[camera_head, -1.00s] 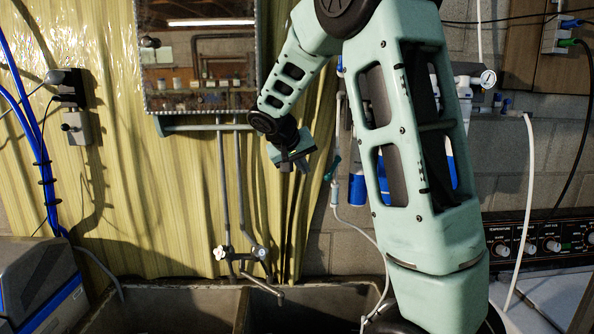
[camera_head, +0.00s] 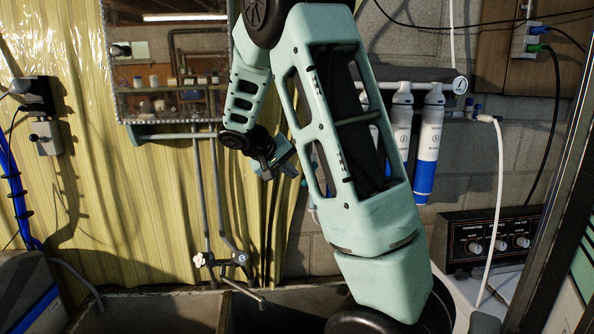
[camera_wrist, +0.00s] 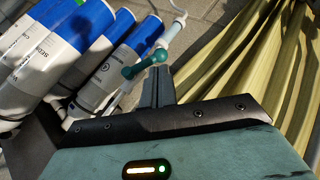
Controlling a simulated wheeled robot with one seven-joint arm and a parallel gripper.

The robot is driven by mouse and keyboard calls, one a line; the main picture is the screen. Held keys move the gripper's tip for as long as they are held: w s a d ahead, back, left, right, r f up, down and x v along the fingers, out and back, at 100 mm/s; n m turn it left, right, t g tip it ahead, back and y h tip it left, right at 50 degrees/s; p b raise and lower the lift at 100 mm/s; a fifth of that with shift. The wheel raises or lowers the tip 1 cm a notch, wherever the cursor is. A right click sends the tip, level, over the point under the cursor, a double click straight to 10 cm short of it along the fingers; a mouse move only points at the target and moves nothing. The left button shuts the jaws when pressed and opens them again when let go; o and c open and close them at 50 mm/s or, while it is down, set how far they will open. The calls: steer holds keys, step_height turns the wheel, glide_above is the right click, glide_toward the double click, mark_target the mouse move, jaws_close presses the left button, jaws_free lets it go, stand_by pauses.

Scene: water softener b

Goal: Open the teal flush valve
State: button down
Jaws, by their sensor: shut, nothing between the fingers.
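The teal flush valve handle (camera_wrist: 145,63) shows in the wrist view, just beyond my fingertips and slightly left. It is a short lever on a pale fitting, with thin white tubing around it. My gripper (camera_wrist: 158,76) is shut and empty, its tips close to the handle; I cannot tell whether they touch it. In the head view, my gripper (camera_head: 288,171) is left of my large arm link, in front of the yellow curtain's right edge. The valve is not clearly visible there, where my arm covers much of that area.
White and blue filter canisters (camera_head: 429,140) hang on the block wall behind my arm; they crowd the left of the wrist view (camera_wrist: 75,50). The yellow curtain (camera_head: 90,180), a mirror (camera_head: 170,75), a faucet (camera_head: 240,288) and a control panel (camera_head: 500,240) are around.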

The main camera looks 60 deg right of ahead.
mark_target(304, 182)
steer(key=shift+p+x, duration=0.75)
steer(key=shift+x, duration=1.15)
steer(key=f+b, duration=0.1)
steer(key=b, duration=0.1)
steer(key=shift+s+d+f+b, duration=0.1)
steer(key=shift+d+b, duration=0.1)
steer(key=shift+b, duration=0.2)
steer(key=shift+s+d+f+g+h+b, duration=0.1)
steer(key=shift+s+d+g+h+b, duration=0.1)
steer(key=shift+g+h+b, duration=0.3)
